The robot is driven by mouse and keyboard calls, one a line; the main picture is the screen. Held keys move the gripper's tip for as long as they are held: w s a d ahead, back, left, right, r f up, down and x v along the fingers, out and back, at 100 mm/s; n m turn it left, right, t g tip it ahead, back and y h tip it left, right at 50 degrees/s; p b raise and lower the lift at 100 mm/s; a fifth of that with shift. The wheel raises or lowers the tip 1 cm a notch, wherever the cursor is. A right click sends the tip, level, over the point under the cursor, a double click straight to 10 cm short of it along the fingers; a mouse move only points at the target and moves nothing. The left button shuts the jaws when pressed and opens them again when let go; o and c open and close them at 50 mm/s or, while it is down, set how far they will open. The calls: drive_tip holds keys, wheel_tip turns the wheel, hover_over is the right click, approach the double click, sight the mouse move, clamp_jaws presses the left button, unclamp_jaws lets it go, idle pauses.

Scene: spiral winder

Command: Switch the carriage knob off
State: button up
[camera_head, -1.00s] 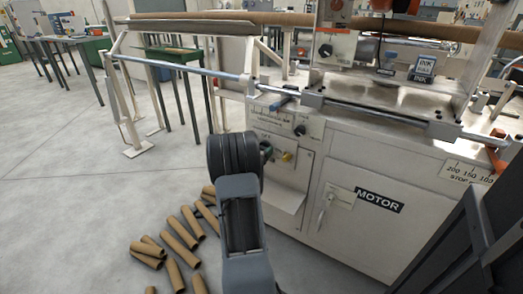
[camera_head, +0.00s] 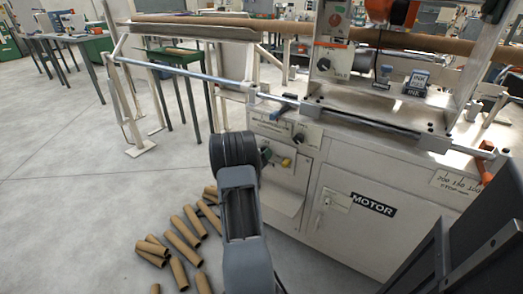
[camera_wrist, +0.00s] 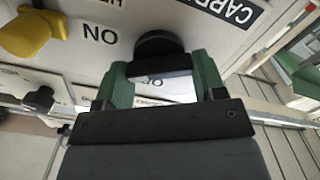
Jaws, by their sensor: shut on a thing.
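The carriage knob (camera_wrist: 158,42) is a round black knob on the white panel, under a partly visible label starting "CARR". In the wrist view an "ON" mark shows to its left, and another mark is partly covered by my gripper. My gripper (camera_wrist: 160,72) has green fingers on either side of the knob's front and is shut on it. The knob's exact angle is hard to tell. In the head view my gripper (camera_head: 265,154) is at the machine's front panel, mostly behind my dark wrist, and the knob is hidden.
A yellow knob (camera_head: 286,162) sits just right of my gripper, and it shows in the wrist view (camera_wrist: 30,34). Cardboard tubes (camera_head: 180,245) lie on the floor. Open floor is at left.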

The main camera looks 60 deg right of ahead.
drive_tip(key=n+p, duration=0.3)
drive_tip(key=n, duration=0.3)
drive_tip(key=n+p, duration=0.4)
drive_tip(key=n, duration=0.2)
drive_tip(key=shift+w+f, duration=0.1)
drive_tip(key=shift+f, duration=0.1)
idle(0.3)
drive_tip(key=o, duration=0.9)
drive_tip(key=shift+a, duration=0.1)
drive_tip(key=a+p, duration=0.2)
drive_tip(key=a, duration=1.1)
drive_tip(key=shift+a, duration=0.35)
